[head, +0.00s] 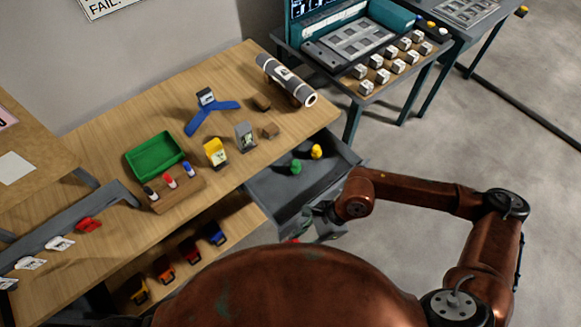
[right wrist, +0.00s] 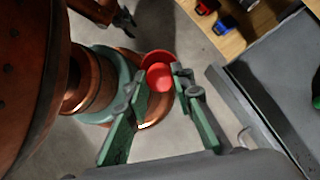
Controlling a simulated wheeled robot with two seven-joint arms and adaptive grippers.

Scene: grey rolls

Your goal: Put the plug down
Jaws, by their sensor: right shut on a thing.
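A red plug (right wrist: 160,77) with a round knob and wider flange sits between the fingers of my right gripper (right wrist: 160,80), which is shut on it. In the head view my right gripper (head: 328,216) is beside the near end of the open grey drawer (head: 262,196), and only a sliver of red shows below it. In the right wrist view the drawer edge (right wrist: 225,88) is to the right of the gripper, and the plug is over the floor, outside the drawer. A dark gripper-like end (right wrist: 124,20), probably my left gripper, shows at the top; its finger state is unclear.
A green plug (head: 296,167) and a yellow plug (head: 316,152) stand in the drawer. The wooden table (head: 120,235) holds a green tray (head: 133,160), a blue stand (head: 200,120) and a grey roll (head: 285,80). Several coloured bins (head: 188,250) stand on a lower shelf.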

